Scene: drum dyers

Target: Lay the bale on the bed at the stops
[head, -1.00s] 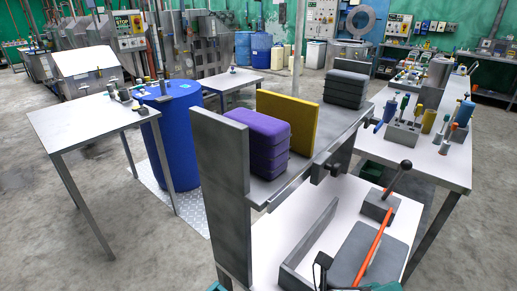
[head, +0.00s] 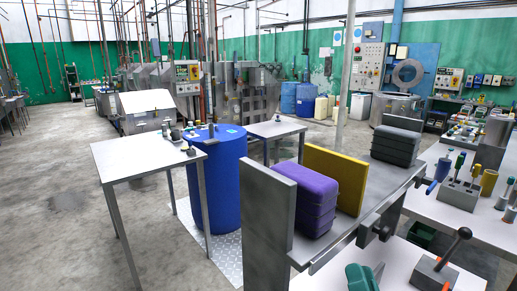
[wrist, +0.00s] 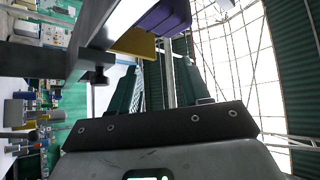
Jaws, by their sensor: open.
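A purple bale (head: 308,203) of stacked folded layers lies on a grey raised bed (head: 338,240), between a tall grey upright plate (head: 266,228) and a yellow plate (head: 335,176). A dark grey bale (head: 396,145) lies farther along the same bed, past the yellow plate. I cannot tell which bale or which plates the task names. My gripper (wrist: 163,72) is open and empty in the wrist view, its green fingers apart. The purple bale (wrist: 165,15) and yellow plate (wrist: 135,43) show beyond the fingers. A green part of my gripper (head: 362,278) shows at the bottom of the head view.
A white bench (head: 460,215) with tools and pots stands at the right. A lever with a black knob (head: 458,241) rises at lower right. A blue drum (head: 215,190) and a steel table (head: 140,158) stand at left. The floor at far left is clear.

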